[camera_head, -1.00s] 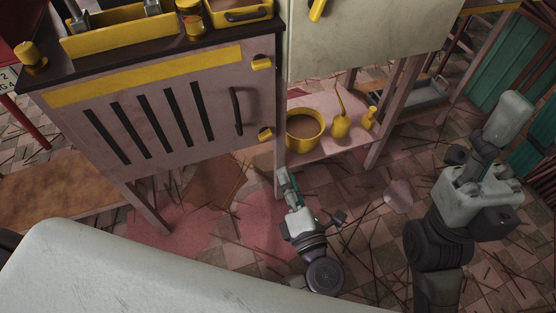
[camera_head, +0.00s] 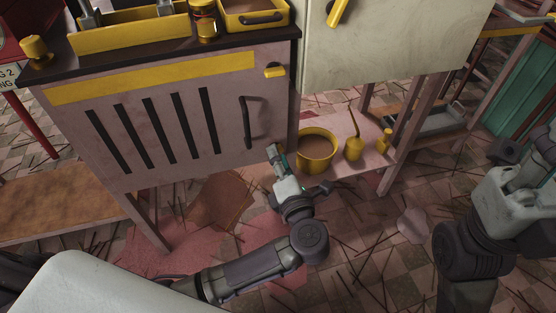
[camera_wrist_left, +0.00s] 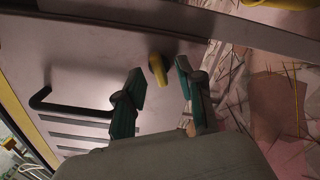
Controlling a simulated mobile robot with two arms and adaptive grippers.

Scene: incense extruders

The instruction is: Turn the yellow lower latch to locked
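The yellow lower latch (camera_wrist_left: 158,69) shows in the left wrist view between my left gripper's fingers, near the edge of the pinkish cabinet door (camera_head: 150,130). My left gripper (camera_wrist_left: 160,70) has its teal fingers spread on either side of the latch; I cannot tell whether they touch it. In the head view, my left gripper (camera_head: 277,154) is at the door's lower right corner and hides the lower latch. The yellow upper latch (camera_head: 274,71) lies about sideways at the door's upper right. My right arm (camera_head: 500,205) is at the far right; its fingers are not clear.
The black door handle (camera_head: 246,122) is left of my left gripper and also shows in the left wrist view (camera_wrist_left: 65,108). A yellow pot (camera_head: 317,152) and other yellow vessels (camera_head: 354,148) stand on a low shelf close to the right. A pale cabinet (camera_head: 390,45) hangs above them.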

